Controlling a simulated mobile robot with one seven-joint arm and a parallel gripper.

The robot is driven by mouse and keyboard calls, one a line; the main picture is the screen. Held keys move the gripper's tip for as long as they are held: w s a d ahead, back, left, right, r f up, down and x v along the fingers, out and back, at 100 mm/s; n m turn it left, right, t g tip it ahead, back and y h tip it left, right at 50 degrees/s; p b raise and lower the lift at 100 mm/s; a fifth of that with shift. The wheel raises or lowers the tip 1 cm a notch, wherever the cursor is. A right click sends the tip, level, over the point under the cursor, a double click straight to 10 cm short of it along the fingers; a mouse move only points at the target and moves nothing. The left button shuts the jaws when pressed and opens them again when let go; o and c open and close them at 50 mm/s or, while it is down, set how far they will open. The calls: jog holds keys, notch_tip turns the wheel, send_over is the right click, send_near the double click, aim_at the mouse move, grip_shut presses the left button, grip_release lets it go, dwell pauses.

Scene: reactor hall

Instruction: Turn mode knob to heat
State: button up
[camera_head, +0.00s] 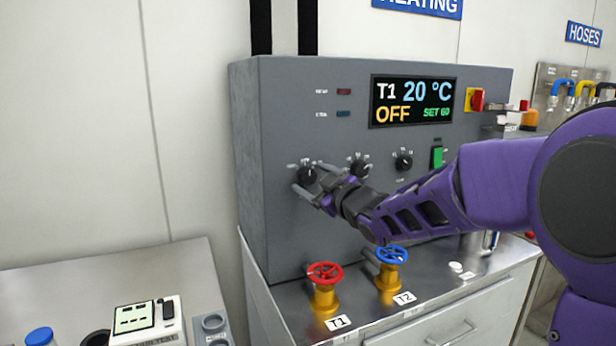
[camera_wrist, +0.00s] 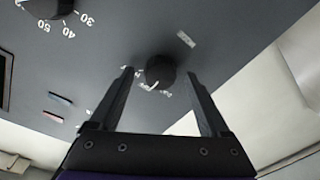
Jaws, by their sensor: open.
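The mode knob (camera_head: 308,175) is a black round knob at the left of the grey control panel (camera_head: 270,120). It also shows in the wrist view (camera_wrist: 160,72), with small white labels around it that I cannot read. My gripper (camera_head: 308,179) is at this knob. In the wrist view the two fingers of my gripper (camera_wrist: 158,75) are open, one on each side of the knob, with gaps visible. The display (camera_head: 412,102) reads T1 20 °C, OFF, SET 60. The two small indicators (camera_head: 343,92) at the upper left look dark.
Two more black knobs, a middle one (camera_head: 359,167) and a right one (camera_head: 403,161), sit right of the mode knob. A red valve wheel (camera_head: 325,273) and a blue valve wheel (camera_head: 392,256) stand below my arm. A green switch (camera_head: 437,156) and a red-yellow switch (camera_head: 475,100) are further right.

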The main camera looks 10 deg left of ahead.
jog(key=shift+w+a, duration=0.1)
dwell(0.3)
grip_shut()
